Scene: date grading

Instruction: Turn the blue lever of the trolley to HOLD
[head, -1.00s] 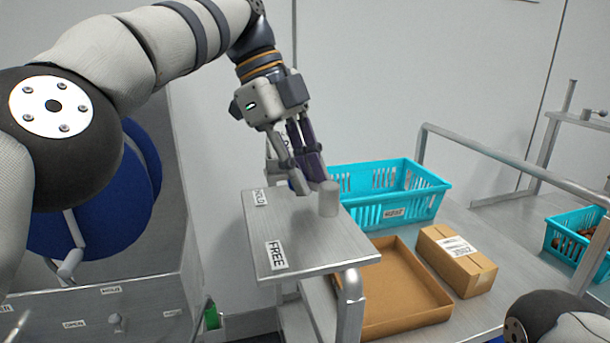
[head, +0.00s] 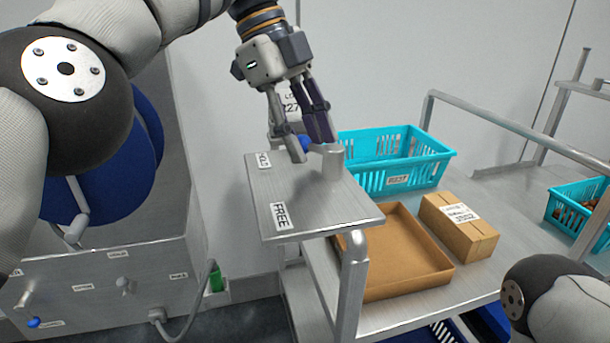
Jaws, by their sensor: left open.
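The trolley's lever has a grey metal post (head: 330,167) and a blue knob (head: 305,143) on a short arm that points left and back from the post. It stands on a small metal plate (head: 325,213) with a HOLD label (head: 264,160) at the far left corner and a FREE label (head: 280,215) at the near left. My left gripper (head: 312,149) points down at the lever, open, with one finger on each side of the blue knob. The fingers partly hide the lever arm; I cannot tell whether they touch it. My right gripper is out of view.
A turquoise crate (head: 385,182) and an open cardboard tray (head: 440,275) lie on the trolley beyond the plate, with a closed carton (head: 458,227) beside them. A metal rail (head: 510,132) runs along the right. A metal cabinet (head: 100,265) stands at the left.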

